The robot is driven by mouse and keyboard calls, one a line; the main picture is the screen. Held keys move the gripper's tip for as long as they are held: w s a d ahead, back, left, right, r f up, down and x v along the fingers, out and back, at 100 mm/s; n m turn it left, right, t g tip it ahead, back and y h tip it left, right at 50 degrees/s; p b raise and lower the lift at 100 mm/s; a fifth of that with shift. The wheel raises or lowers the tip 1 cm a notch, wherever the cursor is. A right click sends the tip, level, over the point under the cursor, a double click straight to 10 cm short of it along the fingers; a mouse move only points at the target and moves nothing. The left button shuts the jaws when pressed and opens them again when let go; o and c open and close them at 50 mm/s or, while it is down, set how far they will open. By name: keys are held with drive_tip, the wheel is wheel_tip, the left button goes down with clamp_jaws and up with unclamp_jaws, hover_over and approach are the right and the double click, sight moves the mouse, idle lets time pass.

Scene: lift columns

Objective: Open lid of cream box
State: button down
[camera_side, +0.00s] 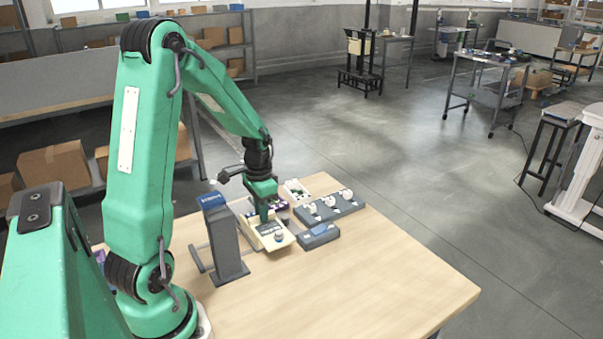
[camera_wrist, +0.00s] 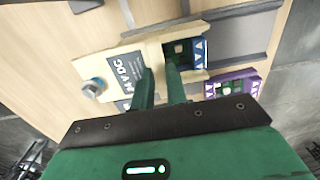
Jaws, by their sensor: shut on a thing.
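The cream box (camera_side: 272,243) sits on the wooden table beneath my gripper (camera_side: 264,218). In the wrist view, its cream lid (camera_wrist: 129,66) carries a dark label with pale letters and a round metallic knob (camera_wrist: 95,88) at the left. To the right of the lid is an opening (camera_wrist: 181,52) that shows green and dark parts, with a blue and white patterned strip beside it. My gripper's two fingers (camera_wrist: 162,84) reach down to the lid's right part, close together, and are shut on it. The exact contact is hard to see.
A purple box (camera_wrist: 232,84) lies close on the right in the wrist view. A dark grey-blue box (camera_side: 318,236), a grey strip with several white knobs (camera_side: 330,205) and a dark stand (camera_side: 225,245) are near. The table's front right (camera_side: 390,275) is clear.

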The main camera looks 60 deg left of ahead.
sight(268, 227)
drive_tip(key=shift+d, duration=1.65)
drive_tip(key=c, duration=1.5)
unclamp_jaws()
drive_tip(key=shift+o, duration=0.2)
drive_tip(key=shift+r, duration=0.15)
drive_tip(key=shift+r, duration=2.85)
drive_tip(key=shift+r, duration=0.1)
